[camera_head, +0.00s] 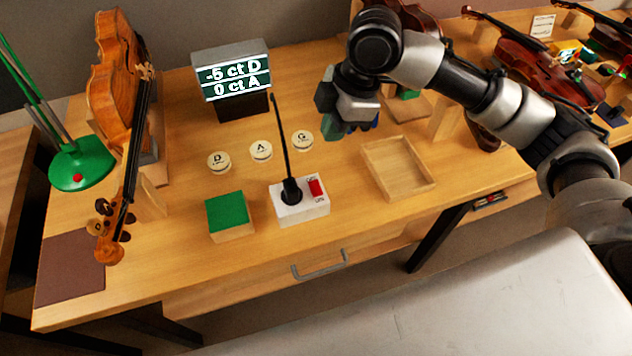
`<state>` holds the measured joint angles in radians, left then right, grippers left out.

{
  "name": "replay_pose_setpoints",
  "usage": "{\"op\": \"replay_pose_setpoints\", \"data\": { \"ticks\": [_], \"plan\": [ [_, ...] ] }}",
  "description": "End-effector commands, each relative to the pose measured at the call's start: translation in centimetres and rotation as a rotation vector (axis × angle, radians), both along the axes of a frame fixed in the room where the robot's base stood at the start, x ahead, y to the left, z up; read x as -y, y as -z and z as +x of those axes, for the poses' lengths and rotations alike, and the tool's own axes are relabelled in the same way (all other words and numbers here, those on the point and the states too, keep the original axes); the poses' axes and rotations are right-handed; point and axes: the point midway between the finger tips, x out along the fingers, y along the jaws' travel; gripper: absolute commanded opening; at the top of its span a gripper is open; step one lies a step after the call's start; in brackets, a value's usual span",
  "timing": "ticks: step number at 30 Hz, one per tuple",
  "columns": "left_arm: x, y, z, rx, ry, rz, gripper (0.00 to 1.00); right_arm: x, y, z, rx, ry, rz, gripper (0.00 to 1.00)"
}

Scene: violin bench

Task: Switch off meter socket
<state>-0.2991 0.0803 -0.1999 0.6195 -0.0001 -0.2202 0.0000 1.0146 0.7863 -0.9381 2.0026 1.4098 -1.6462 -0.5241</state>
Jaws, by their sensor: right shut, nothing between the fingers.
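The meter socket (303,206) is a white block on the bench, with a black plug and cord standing in its left part. Its red rocker switch (315,187) is on the right part, with small lettering at both ends. The meter (232,76) behind it is lit and reads "-5 ct D" and "0 ct A". My right gripper (345,130) is shut and empty, above the bench behind and to the right of the socket, apart from it. Its fingertips are partly hard to make out. My left gripper is not in view.
Round D, A and G buttons (261,150) lie behind the socket. A green-topped block (228,214) is left of it, an empty wooden tray (398,168) right of it. A violin (118,110) stands at left near a green lamp base (82,165). More violins (535,65) lie at right.

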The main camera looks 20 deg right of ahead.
Motion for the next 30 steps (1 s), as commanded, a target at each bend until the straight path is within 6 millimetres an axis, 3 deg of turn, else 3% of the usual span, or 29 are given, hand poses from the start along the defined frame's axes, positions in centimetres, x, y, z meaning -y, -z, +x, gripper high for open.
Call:
{"op": "replay_pose_setpoints", "data": {
  "ticks": [9,14,30],
  "plan": [
    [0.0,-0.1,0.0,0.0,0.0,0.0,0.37,0.0,-0.1,0.0,-0.001,0.0,0.0,0.0],
    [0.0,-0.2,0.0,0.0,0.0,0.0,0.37,-0.3,0.9,0.0,-0.004,0.0,0.001,0.0],
    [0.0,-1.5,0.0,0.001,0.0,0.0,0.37,-2.9,10.9,0.5,-0.004,0.001,-0.001,0.0]
  ]
}}
